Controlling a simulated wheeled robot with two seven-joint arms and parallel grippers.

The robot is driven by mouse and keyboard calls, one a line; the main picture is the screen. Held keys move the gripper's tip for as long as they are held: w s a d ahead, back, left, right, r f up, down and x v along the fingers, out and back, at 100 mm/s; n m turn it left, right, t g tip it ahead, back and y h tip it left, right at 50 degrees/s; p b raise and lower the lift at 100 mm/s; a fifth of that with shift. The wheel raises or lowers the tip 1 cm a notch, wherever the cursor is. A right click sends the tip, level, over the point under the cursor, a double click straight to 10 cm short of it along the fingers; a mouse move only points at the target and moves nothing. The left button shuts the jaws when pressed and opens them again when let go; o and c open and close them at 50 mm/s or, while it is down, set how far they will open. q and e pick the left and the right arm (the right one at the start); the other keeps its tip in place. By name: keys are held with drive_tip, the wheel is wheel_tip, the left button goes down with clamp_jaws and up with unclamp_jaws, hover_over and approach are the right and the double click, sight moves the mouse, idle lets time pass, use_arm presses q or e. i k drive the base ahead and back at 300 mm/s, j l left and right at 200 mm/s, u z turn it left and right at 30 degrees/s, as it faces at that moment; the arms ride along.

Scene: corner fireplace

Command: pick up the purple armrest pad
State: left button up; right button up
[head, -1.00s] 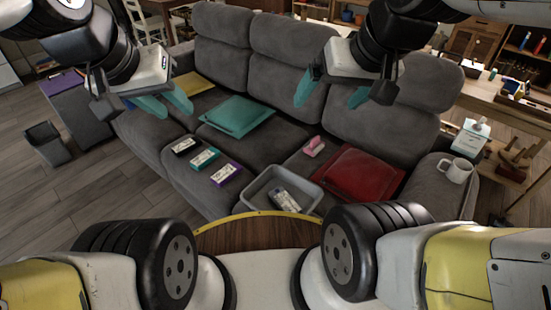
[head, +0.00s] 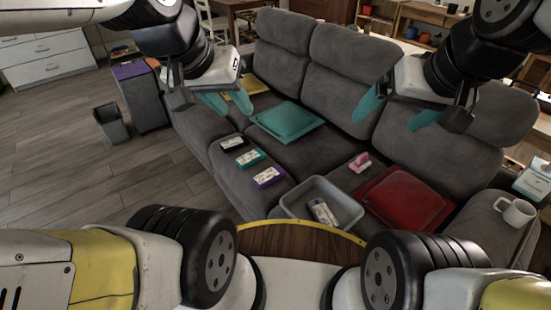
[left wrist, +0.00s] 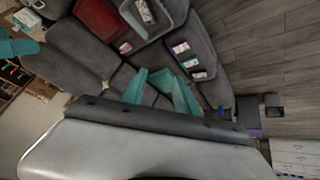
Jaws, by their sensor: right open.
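The purple armrest pad (head: 130,69) lies flat on top of the sofa's far left armrest (head: 145,98) in the head view. A small purple patch at the lower right of the left wrist view may be part of it. My left gripper (head: 234,97) is open and empty, its teal fingers apart. In the head view it appears to the right of the pad, above the sofa seat, and is not touching the pad. My right gripper (head: 397,113) is open and empty in front of the sofa's backrest, far from the pad.
On the sofa are yellow (head: 240,94), teal (head: 287,122) and red (head: 407,198) cushions, several labelled boxes (head: 249,158) and a grey bin (head: 345,205). A dark waste bin (head: 110,122) stands before the left armrest. The wooden floor (head: 60,130) at left is clear.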

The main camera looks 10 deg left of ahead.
sight(273, 174)
drive_tip(key=i+j+z, duration=0.2)
drive_tip(key=j, duration=0.15)
drive_tip(key=i+j+z, duration=0.2)
drive_tip(key=j+z, duration=0.25)
drive_tip(key=j, duration=0.2)
drive_tip(key=j+z, duration=0.2)
drive_tip(key=j, duration=0.2)
